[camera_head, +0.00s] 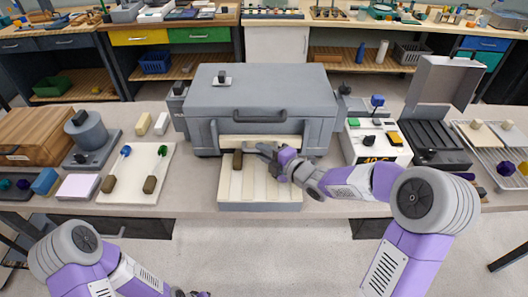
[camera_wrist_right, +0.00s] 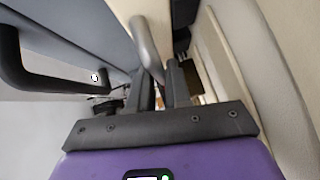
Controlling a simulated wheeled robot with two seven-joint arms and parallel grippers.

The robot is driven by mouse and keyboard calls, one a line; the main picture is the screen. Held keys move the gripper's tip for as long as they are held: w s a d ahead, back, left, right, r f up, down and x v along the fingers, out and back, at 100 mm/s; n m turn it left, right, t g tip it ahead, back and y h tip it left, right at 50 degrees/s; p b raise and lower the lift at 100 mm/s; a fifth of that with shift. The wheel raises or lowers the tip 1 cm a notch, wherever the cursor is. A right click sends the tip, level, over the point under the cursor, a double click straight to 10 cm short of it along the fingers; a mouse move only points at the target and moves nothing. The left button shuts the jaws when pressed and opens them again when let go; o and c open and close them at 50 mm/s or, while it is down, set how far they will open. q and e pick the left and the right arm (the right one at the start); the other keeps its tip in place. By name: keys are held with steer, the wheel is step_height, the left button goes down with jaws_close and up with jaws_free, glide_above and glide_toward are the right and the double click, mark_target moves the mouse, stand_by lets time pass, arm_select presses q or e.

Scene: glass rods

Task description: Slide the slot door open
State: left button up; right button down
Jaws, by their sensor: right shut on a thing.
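The grey furnace (camera_head: 262,93) stands in the middle of the bench with its lid handle (camera_head: 260,116) on the front. A pale slot door (camera_head: 258,141) runs low across its front. In the right wrist view a short metal bar handle (camera_wrist_right: 147,45) comes down from a pale panel, which looks like the slot door. My right gripper (camera_head: 264,151) is at the door's front, and its fingers (camera_wrist_right: 163,85) are shut on that bar. The fingers hide part of the bar. My left gripper (camera_head: 192,294) only just shows at the bottom edge, its jaws unclear.
A pale slatted shelf (camera_head: 257,187) with a brown grip (camera_head: 238,159) on it lies below the door. A control box (camera_head: 377,143) is close to my right arm. The floor in front is clear.

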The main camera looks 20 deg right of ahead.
step_height(320, 180, up, 4)
steer(key=shift+r+p, duration=0.1)
steer(key=shift+p, duration=0.75)
steer(key=c, duration=1.1)
jaws_free()
steer(key=v, duration=0.3)
steer(key=p+v, duration=0.1)
steer(key=v, duration=0.3)
steer(key=shift+s+d, duration=0.15)
steer(key=shift+s, duration=0.15)
